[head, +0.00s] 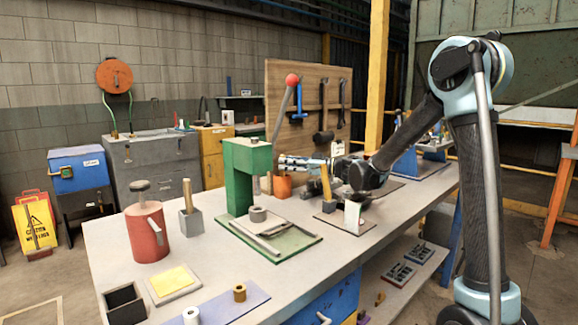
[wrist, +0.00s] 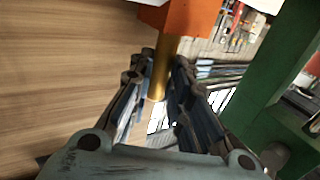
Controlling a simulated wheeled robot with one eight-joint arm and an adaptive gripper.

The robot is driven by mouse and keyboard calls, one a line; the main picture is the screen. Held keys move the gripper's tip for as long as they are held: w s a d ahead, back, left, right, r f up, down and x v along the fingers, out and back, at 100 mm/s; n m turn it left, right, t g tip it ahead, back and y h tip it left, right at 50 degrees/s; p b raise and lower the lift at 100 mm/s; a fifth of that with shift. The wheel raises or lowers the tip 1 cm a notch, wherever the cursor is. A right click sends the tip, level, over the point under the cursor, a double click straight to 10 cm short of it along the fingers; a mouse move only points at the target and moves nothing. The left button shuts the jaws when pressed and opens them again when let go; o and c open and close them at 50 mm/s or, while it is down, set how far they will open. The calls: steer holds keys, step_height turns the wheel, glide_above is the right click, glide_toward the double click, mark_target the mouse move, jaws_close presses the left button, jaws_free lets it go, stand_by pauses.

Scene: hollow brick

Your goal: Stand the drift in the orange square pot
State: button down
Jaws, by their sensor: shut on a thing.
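The orange square pot (head: 283,187) stands on the bench just right of the green press, below my gripper (head: 284,163) in the head view. It also shows at the top of the wrist view (wrist: 185,17). My gripper lies level, pointing left, and its fingers (wrist: 163,85) are shut on the drift (wrist: 164,66), a brass-coloured round rod. The rod runs straight to the pot's edge in the wrist view, and its far end is hidden there. I cannot tell whether that end is inside the pot or how deep.
The green press (head: 240,177) stands close to the left of my gripper. A wooden tool board (head: 300,105) rises behind it. A block with an upright handle (head: 326,186) stands just in front of my wrist. A red can (head: 147,232) and black square pot (head: 125,304) are further left.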

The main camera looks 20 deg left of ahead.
steer(key=shift+f, duration=0.9)
stand_by(0.3)
steer(key=c, duration=1.4)
jaws_free()
steer(key=shift+d, duration=0.1)
steer(key=shift+w+d, duration=0.15)
steer(key=shift+d, duration=1.7)
steer(key=shift+w+d, duration=0.1)
steer(key=shift+d, duration=1.7)
